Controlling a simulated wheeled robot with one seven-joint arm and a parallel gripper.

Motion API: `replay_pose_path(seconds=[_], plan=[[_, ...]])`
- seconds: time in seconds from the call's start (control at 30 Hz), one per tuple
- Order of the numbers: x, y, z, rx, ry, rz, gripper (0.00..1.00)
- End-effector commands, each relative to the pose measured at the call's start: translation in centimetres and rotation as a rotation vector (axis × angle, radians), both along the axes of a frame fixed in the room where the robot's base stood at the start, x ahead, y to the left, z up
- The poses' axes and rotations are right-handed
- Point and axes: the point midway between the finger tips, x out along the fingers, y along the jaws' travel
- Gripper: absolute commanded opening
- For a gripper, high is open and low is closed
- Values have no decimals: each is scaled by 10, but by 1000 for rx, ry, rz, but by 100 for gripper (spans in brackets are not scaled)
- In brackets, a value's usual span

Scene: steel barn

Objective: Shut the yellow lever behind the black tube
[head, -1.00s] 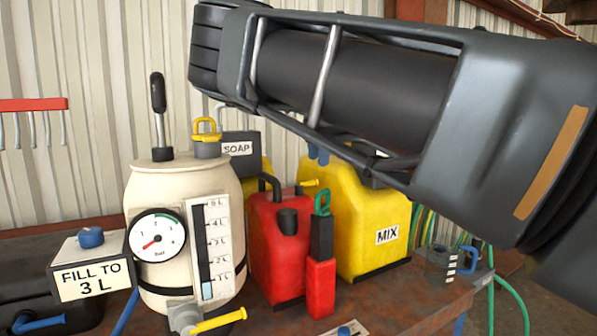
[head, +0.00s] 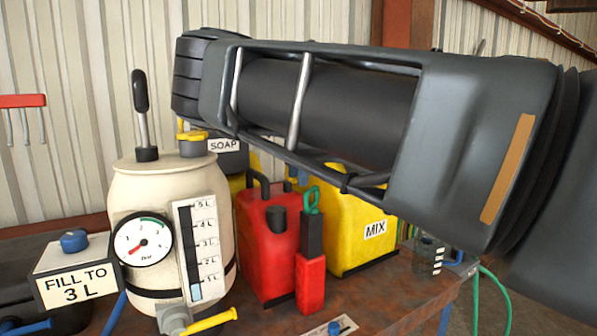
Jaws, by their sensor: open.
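A yellow lever (head: 208,321) sticks out to the right from the grey spout (head: 174,318) at the foot of the cream pressure sprayer (head: 128,194). A second yellow part (head: 192,135) sits on the sprayer's top cap, its upper portion covered by my arm. I cannot tell which piece is the black tube; a black tube-like body (head: 38,318) with a blue lever lies at the lower left. My arm crosses the upper picture from the right, and its ribbed black end is just above the cap. My gripper's fingers do not show.
A red can (head: 262,240), a red-and-black tool (head: 310,265) with a green loop and a yellow MIX can (head: 345,245) crowd the bench's middle. A FILL TO 3 L box (head: 75,282) stands at left. The rusty bench top (head: 385,295) is clearer at front right.

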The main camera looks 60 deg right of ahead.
Motion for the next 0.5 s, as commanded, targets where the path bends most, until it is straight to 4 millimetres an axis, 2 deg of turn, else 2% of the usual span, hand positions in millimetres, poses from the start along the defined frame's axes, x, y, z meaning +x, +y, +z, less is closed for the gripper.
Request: replay_pose_path(seconds=[0.07,0.5], plan=[[0,0,0,0,0,0,42],[0,0,0,0,0,0,1]])
